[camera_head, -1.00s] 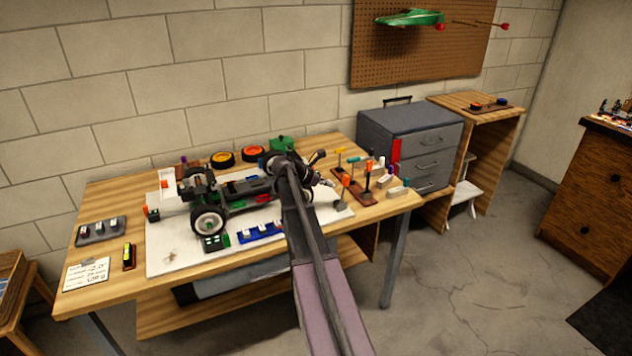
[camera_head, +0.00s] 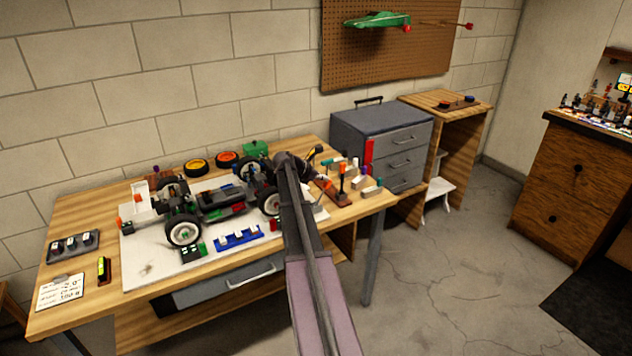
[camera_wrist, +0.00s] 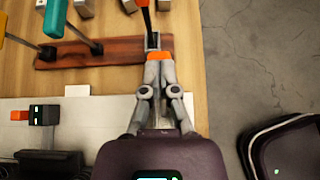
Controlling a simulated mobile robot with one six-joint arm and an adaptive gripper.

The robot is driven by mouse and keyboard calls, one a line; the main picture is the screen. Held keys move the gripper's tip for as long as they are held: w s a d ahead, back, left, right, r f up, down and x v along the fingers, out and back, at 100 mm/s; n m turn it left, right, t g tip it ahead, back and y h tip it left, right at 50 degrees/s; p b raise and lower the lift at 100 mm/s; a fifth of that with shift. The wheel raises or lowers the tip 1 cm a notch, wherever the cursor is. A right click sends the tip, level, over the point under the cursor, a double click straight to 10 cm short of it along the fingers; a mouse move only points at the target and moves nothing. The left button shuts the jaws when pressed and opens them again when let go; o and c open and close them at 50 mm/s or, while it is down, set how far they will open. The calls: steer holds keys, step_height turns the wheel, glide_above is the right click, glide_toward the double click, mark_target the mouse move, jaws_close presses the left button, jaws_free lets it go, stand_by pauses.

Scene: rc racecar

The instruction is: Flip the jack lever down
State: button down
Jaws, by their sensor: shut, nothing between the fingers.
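My gripper (camera_wrist: 157,72) is shut and empty in the wrist view, with an orange patch at its tips. The tips are over or beside the right end of the brown wooden tool rack (camera_wrist: 100,52), close to an upright black shaft; I cannot tell if they touch. In the head view my gripper (camera_head: 324,180) is at the right side of the bench. A small black block with an orange tab (camera_wrist: 20,115), possibly the jack lever, lies on the white mat at left in the wrist view. A similar orange-tabbed block (camera_head: 126,227) is at the mat's left end.
The RC car (camera_head: 212,208) stands on the white mat (camera_head: 150,270), partly behind my arm. Upright tools with teal, yellow and orange handles stand in the rack. A grey drawer cabinet (camera_head: 375,130) is behind the bench's right end. Open floor is to the right.

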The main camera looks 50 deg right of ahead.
steer(key=shift+b+x, duration=0.3)
steer(key=shift+x, duration=0.75)
steer(key=shift+d+r, duration=0.2)
steer(key=shift+s, duration=0.1)
steer(key=shift+r, duration=0.2)
step_height(320, 180, up, 10)
steer(key=p, duration=1)
steer(key=shift+a+f, duration=0.2)
steer(key=shift+a, duration=0.25)
